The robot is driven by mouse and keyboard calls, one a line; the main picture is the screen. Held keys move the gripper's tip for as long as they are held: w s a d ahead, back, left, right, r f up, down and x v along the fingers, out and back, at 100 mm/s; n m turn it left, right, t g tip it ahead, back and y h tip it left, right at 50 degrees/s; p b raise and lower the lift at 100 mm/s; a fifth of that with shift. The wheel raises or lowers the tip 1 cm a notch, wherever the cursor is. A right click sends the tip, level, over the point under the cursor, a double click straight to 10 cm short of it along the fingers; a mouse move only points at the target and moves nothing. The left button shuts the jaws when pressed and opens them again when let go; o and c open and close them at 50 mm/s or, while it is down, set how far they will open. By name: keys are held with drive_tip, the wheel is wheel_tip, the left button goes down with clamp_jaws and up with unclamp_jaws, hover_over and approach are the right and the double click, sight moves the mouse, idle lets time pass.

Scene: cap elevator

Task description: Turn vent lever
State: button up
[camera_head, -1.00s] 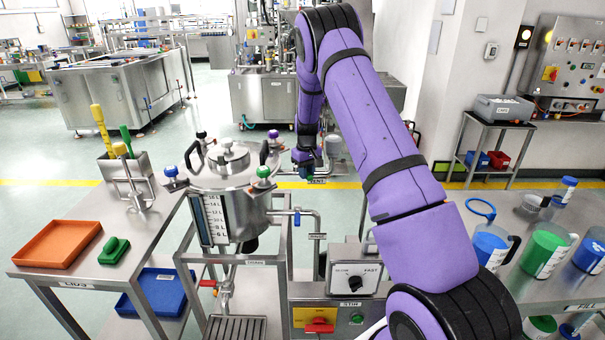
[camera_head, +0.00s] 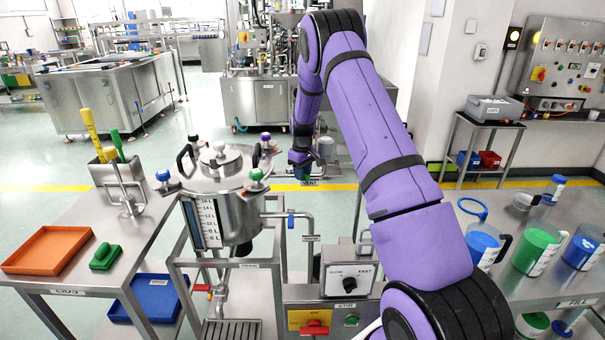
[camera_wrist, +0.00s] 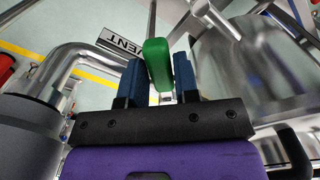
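The vent lever has a green handle (camera_wrist: 158,62) and stands in the middle of the wrist view, beside a label reading VENT (camera_wrist: 120,43). My gripper (camera_wrist: 158,78) has its two blue fingers on either side of the handle, with hardly any gap visible, so it appears shut on it. The handle's upper end sticks out past the fingertips. In the head view my gripper (camera_head: 302,162) is small, behind and to the right of the steel vessel (camera_head: 235,212). There the lever is partly hidden, and the VENT label (camera_head: 310,183) shows just below.
The vessel's lid carries coloured knobs and dark handles close to my gripper. A bent steel pipe (camera_wrist: 68,65) runs left of the lever in the wrist view. A lids table (camera_head: 130,240) stands left, and a table with coloured jugs (camera_head: 537,250) right.

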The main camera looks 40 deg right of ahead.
drive_tip(key=shift+o, duration=1.4)
wheel_tip(320, 180, up, 11)
drive_tip(key=shift+f, duration=0.1)
